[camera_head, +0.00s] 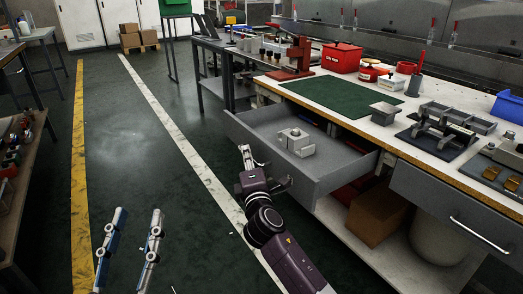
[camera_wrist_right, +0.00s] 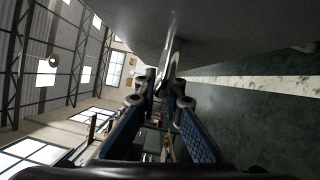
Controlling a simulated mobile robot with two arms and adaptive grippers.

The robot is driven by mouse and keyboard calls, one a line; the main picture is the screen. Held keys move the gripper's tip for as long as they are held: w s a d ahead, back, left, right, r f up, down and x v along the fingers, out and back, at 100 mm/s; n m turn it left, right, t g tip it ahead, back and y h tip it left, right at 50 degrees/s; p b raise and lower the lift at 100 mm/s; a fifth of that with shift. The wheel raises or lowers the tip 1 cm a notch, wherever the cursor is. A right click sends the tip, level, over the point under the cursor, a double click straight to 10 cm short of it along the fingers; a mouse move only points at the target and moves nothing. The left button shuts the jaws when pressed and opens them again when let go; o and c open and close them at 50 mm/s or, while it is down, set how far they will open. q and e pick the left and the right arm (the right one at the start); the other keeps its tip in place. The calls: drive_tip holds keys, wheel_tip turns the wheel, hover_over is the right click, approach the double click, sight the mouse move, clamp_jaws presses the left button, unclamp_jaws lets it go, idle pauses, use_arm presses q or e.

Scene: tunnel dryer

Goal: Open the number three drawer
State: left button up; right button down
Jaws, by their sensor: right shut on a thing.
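A grey drawer (camera_head: 345,172) stands pulled out from the workbench, with a grey metal part (camera_head: 296,142) lying inside. No number is legible on it. My right gripper (camera_head: 264,167) is at the outer face of its front panel. In the right wrist view, the fingers are closed around the drawer's metal handle (camera_wrist_right: 171,66), below the grey panel (camera_wrist_right: 225,28). My left gripper (camera_head: 131,236) is open and empty over the floor at lower left, well apart from the drawer.
Another grey drawer (camera_head: 455,205) with a bar handle sits shut to the right. The bench top holds a green mat (camera_head: 335,98), a red box (camera_head: 342,57) and metal fixtures. A cardboard box (camera_head: 378,213) stands on the lower shelf.

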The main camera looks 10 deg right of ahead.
drive_tip(key=shift+s+a+f, duration=0.1)
drive_tip(key=shift+s+a, duration=0.15)
drive_tip(key=shift+a, duration=0.35)
drive_tip(key=shift+s+a+f, duration=0.1)
drive_tip(key=shift+s+a, duration=0.1)
drive_tip(key=shift+a, duration=0.4)
drive_tip(key=c, duration=2)
unclamp_jaws()
drive_tip(key=shift+r, duration=0.15)
drive_tip(key=shift+c, duration=0.2)
drive_tip(key=s, duration=1.2)
drive_tip(key=shift+a+f, duration=0.2)
drive_tip(key=shift+f, duration=0.25)
